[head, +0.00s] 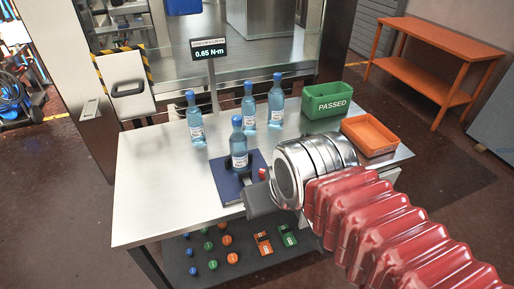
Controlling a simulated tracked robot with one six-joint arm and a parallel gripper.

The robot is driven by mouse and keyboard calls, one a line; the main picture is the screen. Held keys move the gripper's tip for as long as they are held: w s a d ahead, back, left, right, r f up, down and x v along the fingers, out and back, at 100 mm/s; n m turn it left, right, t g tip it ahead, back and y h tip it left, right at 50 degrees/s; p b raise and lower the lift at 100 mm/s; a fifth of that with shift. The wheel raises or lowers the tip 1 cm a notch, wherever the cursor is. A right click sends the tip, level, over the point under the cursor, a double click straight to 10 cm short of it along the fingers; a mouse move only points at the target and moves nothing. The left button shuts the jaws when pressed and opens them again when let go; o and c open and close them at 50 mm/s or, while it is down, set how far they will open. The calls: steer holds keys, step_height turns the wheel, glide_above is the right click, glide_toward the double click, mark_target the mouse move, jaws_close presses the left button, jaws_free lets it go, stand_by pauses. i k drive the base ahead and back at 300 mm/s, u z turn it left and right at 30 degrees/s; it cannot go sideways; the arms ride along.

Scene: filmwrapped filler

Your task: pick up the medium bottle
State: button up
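Several blue bottles with blue caps and white labels stand upright on the steel table. One bottle (239,152) stands in front on a dark blue pad; the others are a left bottle (196,126), a middle bottle (249,110) and a right bottle (276,106). They look close in size, so I cannot tell which is the medium one. My gripper (252,190) is low at the right of the front bottle, over the pad. Its fingers are partly hidden by my wrist, and I cannot see whether they touch the bottle.
The steel table (150,190) is bare at left. A green PASSED bin (328,106) and an orange tray (370,137) stand at right. A display reading 0.65 N-m (208,49) rises behind the bottles. Caps lie on a lower shelf (260,270). An orange bench (440,60) stands beyond.

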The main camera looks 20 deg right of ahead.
mark_target(238, 140)
steer(key=z, duration=0.45)
steer(key=k, duration=1.25)
steer(key=u, duration=0.85)
steer(key=i, duration=1)
steer(key=u, duration=0.05)
